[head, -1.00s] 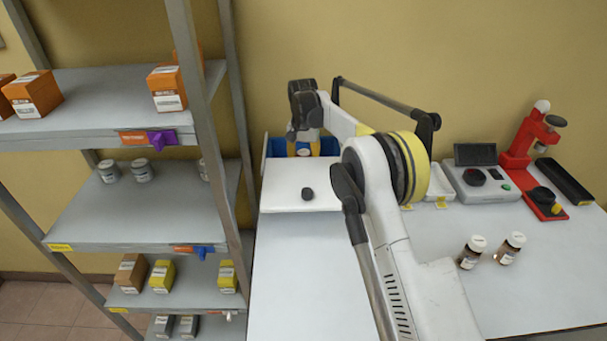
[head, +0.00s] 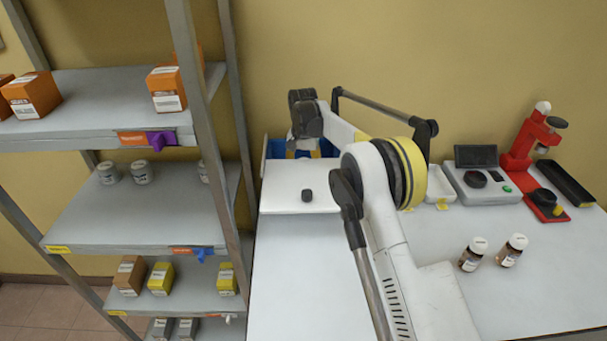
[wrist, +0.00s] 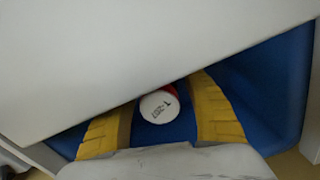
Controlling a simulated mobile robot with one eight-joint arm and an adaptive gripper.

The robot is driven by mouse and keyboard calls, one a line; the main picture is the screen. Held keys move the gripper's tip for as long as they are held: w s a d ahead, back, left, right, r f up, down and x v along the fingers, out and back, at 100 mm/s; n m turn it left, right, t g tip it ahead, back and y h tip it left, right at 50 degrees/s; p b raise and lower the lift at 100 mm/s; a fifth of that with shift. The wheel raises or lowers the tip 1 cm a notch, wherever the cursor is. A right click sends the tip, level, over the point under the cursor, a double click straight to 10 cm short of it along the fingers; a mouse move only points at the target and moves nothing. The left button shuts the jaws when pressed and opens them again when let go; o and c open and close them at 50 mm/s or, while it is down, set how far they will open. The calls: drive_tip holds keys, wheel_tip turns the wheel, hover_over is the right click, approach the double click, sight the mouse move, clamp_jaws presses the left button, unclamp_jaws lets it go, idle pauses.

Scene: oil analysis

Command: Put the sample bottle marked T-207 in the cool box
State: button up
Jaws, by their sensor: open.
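The sample bottle shows in the wrist view as a round white cap (wrist: 160,106) marked T-207, with a bit of red at its far edge. It is inside the blue-lined cool box (wrist: 262,85), between my yellow fingers. My gripper (wrist: 163,125) is open, with a gap on each side of the cap. The bottle's body is hidden below the cap, so I cannot tell if it rests on the floor. In the head view my gripper reaches down behind the white lid (head: 285,190), which covers the near part of the cool box (head: 274,149).
A dark knob (head: 307,195) sits on the lid. Two brown bottles with white caps (head: 473,254) (head: 512,250) stand at the right of the bench (head: 545,290). A grey instrument (head: 482,184) and red press (head: 525,155) stand behind them. A shelf rack (head: 130,220) is at left.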

wheel_tip(320, 180, up, 12)
drive_tip(key=p, duration=0.2)
drive_tip(key=shift+s+p, duration=0.1)
drive_tip(key=shift+p, duration=0.3)
drive_tip(key=s+d+r+n+t, duration=0.1)
drive_tip(key=s+d+r+t, duration=0.1)
drive_tip(key=s+d+r, duration=0.45)
drive_tip(key=s+d+r+n+t, duration=0.1)
drive_tip(key=s+d+r, duration=0.2)
drive_tip(key=s+r, duration=0.7)
drive_tip(key=s+d+f+t, duration=0.2)
drive_tip(key=s+d+f, duration=0.1)
drive_tip(key=s, duration=1)
drive_tip(key=s+d+f+n+t, duration=0.1)
drive_tip(key=s+d+f, duration=0.3)
drive_tip(key=s, duration=0.9)
drive_tip(key=shift+f+t, duration=0.5)
drive_tip(key=shift+f, duration=0.45)
